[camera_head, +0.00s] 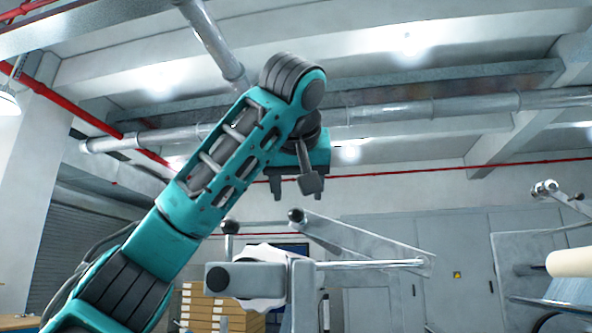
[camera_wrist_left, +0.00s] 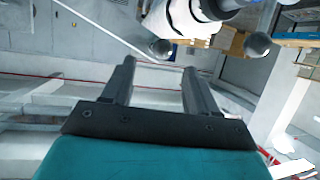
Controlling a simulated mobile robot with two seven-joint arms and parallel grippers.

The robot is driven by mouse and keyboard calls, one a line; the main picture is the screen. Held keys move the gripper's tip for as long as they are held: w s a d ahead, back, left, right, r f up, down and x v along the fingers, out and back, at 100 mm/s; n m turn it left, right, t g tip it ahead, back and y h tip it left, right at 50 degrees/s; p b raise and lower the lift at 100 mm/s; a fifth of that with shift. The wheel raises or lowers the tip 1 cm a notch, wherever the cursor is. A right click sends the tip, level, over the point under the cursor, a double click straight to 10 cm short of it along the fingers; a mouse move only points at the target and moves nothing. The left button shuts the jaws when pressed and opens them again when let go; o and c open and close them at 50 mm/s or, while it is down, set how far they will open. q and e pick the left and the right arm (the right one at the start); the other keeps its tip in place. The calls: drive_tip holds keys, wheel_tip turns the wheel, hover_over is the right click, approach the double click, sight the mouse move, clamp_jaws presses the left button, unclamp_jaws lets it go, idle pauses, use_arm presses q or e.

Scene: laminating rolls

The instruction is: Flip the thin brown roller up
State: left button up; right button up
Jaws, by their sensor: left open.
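No thin brown roller can be made out for certain. A cream roller (camera_head: 570,262) lies at the right edge of the head view, cut off by the frame. A grey metal lever frame with a dark ball knob (camera_head: 297,215) stands at the centre, below my left gripper. My left gripper (camera_head: 294,190) points down, open and empty, just above that knob. In the left wrist view its two fingers (camera_wrist_left: 158,75) are apart with nothing between them. Beyond them are a white roll (camera_wrist_left: 183,18) and two dark ball knobs, one of them at right (camera_wrist_left: 257,43). My right gripper is out of view.
A second ball knob (camera_head: 230,227) stands left of the first. Stacked cardboard boxes (camera_head: 212,305) are behind the machine at lower left. Grey cabinets (camera_head: 460,265) line the back wall. Pipes (camera_head: 430,108) run overhead, and there is open air right of my left gripper.

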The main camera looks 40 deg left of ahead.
use_arm(q)
drive_tip(key=b+v, duration=0.2)
drive_tip(key=v, duration=0.4)
drive_tip(key=shift+s, duration=0.2)
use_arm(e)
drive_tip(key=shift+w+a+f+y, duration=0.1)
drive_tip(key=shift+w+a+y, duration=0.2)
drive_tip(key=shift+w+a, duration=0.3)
use_arm(q)
drive_tip(key=shift+d+r, duration=0.1)
drive_tip(key=shift+d, duration=0.05)
